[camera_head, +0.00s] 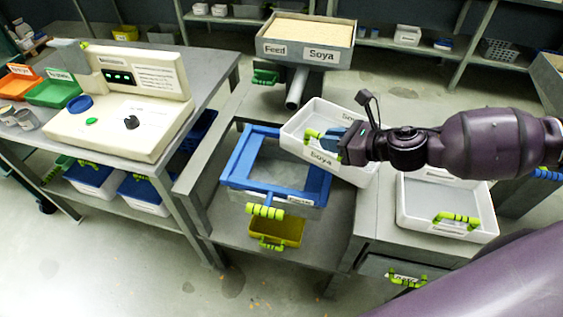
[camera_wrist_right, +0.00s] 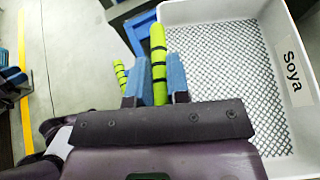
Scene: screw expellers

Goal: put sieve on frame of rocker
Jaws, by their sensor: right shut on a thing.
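The sieve (camera_head: 322,158) is a white tray labelled "Soya" with a green handle. Its mesh floor (camera_wrist_right: 228,75) shows in the wrist view. My right gripper (camera_head: 334,139) is shut on the sieve's handle (camera_wrist_right: 158,62), which runs between its blue fingertips. The sieve is tilted in the head view, to the right of the rocker and overlapping its right edge there. The blue rocker frame (camera_head: 232,170) is square, with a green-handled bar at its front, and nothing lies on it. The arm hides part of the sieve. My left gripper is not in view.
A feed hopper (camera_head: 303,53) with a spout stands behind the rocker. A yellow tray (camera_head: 288,232) sits under the rocker's front. Another white tray (camera_head: 480,236) with a green handle lies on the right bench. A control panel (camera_head: 120,125) stands on the left table.

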